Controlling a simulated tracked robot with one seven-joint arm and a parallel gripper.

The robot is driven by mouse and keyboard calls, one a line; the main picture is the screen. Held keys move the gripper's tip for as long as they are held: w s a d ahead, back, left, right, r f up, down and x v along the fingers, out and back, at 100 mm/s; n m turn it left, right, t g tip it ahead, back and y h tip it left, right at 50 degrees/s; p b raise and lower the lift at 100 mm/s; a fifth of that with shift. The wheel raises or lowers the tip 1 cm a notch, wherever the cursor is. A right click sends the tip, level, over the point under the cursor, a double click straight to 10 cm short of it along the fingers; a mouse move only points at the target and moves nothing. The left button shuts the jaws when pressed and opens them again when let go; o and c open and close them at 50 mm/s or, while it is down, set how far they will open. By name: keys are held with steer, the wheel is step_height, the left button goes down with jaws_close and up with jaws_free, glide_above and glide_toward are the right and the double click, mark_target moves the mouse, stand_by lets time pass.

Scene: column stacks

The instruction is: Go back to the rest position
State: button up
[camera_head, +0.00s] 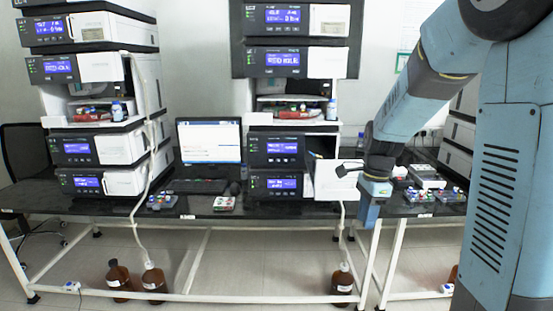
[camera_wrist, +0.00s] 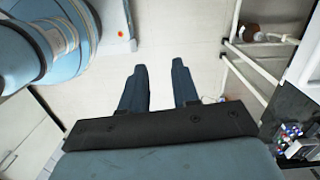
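My gripper (camera_wrist: 160,85) shows in the wrist view with its two blue-grey fingers apart and nothing between them, above the pale floor. In the head view my gripper (camera_head: 368,212) hangs pointing down in front of the bench (camera_head: 290,208), at the right of the middle column stack. My arm comes down to it from the upper right. From the head view alone I cannot tell how far it is from the bench edge.
Trays of small vials (camera_head: 162,201) lie along the front edge. Brown bottles (camera_head: 153,279) stand on the floor below. The floor before the bench is clear.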

steer(key=s+r+n+t, duration=0.3)
steer(key=s+r+n, duration=0.3)
steer(key=s+n, duration=0.2)
steer(key=s+r+n+t+h, duration=0.1)
steer(key=s+r+n+t, duration=0.2)
steer(key=s+r+n, duration=0.4)
steer(key=s+n, duration=0.2)
steer(key=s, duration=0.3)
steer(key=shift+r, duration=0.1)
steer(key=shift+c, duration=0.4)
